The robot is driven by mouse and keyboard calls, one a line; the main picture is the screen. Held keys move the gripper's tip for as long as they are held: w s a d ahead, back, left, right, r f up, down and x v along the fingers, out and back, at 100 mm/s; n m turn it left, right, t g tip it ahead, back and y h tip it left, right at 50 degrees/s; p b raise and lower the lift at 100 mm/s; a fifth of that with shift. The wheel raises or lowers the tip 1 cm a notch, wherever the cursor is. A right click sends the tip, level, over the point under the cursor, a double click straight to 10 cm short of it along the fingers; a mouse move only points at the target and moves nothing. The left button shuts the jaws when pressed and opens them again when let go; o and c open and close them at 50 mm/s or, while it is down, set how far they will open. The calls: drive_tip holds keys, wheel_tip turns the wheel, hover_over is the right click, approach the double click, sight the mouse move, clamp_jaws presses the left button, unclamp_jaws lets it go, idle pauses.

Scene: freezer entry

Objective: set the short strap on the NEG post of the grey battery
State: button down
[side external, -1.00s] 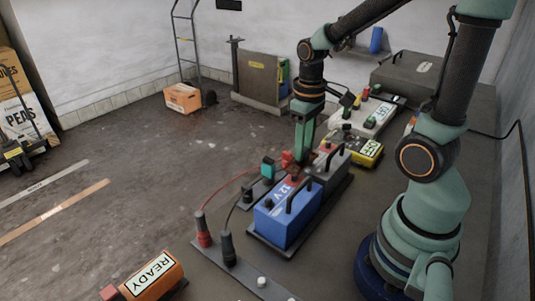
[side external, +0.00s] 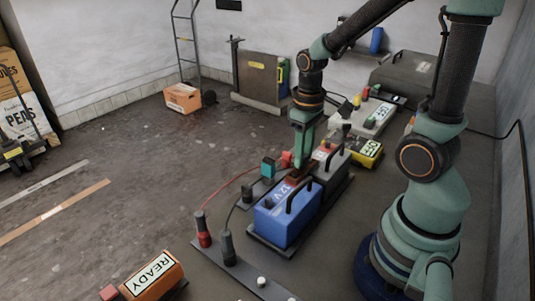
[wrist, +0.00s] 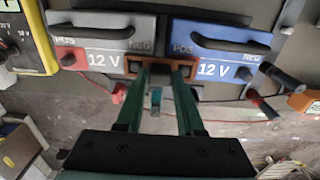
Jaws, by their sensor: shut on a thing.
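The short strap (wrist: 160,66), a copper-brown bar, is between my gripper's (wrist: 162,70) fingertips in the wrist view. It spans the gap between the grey battery (wrist: 105,25) and the blue battery (wrist: 215,35). Its left end is at the grey battery's NEG corner, its right end at the blue battery's POS corner. Dark round spots show at both ends; I cannot tell whether the strap is seated on the NEG post or just above it. In the side view my gripper (side external: 298,170) points down between the batteries, hiding most of the strap.
A yellow meter (wrist: 38,40) stands beside the grey battery. A teal-topped part (side external: 268,168) and a red one (side external: 286,158) stand close to my fingers. Red and black clamps (side external: 203,230) with leads are at the front. Open floor lies to the left.

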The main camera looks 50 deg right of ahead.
drive_tip(key=shift+f, duration=0.2)
drive_tip(key=shift+c, duration=2.2)
unclamp_jaws()
drive_tip(key=shift+r, duration=0.1)
wheel_tip(320, 180, up, 12)
drive_tip(key=a+t, duration=0.5)
drive_tip(key=a, duration=0.2)
drive_tip(key=shift+w+r+t, duration=0.15)
drive_tip(key=shift+r+t, duration=0.15)
drive_tip(key=shift+r, duration=0.15)
